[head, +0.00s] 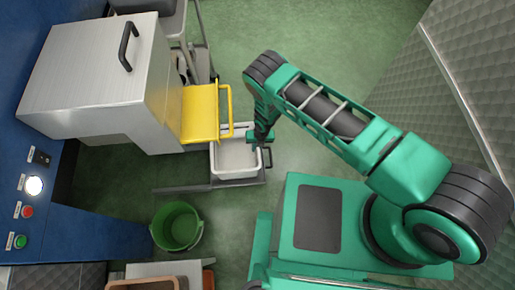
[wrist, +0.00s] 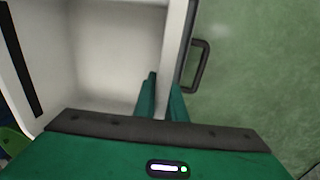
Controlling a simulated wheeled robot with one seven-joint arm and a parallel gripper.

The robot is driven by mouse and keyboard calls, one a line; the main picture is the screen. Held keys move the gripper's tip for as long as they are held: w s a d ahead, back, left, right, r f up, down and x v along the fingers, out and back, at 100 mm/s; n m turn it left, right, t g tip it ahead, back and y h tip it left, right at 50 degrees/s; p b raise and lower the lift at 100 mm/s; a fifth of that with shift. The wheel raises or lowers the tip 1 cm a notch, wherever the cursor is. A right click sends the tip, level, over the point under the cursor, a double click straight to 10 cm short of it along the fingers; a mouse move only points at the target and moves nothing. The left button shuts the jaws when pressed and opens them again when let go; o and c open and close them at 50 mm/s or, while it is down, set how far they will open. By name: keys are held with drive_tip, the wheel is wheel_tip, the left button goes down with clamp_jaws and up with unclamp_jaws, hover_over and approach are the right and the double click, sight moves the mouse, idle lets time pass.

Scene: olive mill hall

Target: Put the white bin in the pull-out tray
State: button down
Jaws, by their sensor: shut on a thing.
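The white bin (head: 228,160) is an open, empty box below the yellow spout. It also fills the left of the wrist view (wrist: 112,50). My gripper (head: 257,143) is at its right side; in the wrist view my gripper (wrist: 164,84) has one finger inside the bin and one outside, shut on its right wall. The pull-out tray (head: 264,179) is dark grey and pulled out, its handle (wrist: 199,65) just right of the bin. The bin appears upright within the tray's outline. Whether its base rests on the tray floor is hidden.
A yellow spout (head: 200,112) with a raised bar overhangs the bin's far-left side, below a steel machine housing (head: 90,75). A green bucket (head: 177,226) stands on the floor in front. A blue panel with buttons (head: 34,186) is at left. Green floor right of the tray is clear.

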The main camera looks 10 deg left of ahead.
drive_tip(key=f, duration=0.3)
drive_tip(key=shift+w+d, duration=0.1)
drive_tip(key=shift+d, duration=0.2)
drive_tip(key=c, duration=1.8)
unclamp_jaws()
drive_tip(key=shift+f, duration=0.1)
drive_tip(key=r, duration=0.4)
drive_tip(key=d+r, duration=0.1)
drive_tip(key=r, duration=0.7)
drive_tip(key=shift+w+d, duration=0.3)
drive_tip(key=shift+d, duration=0.05)
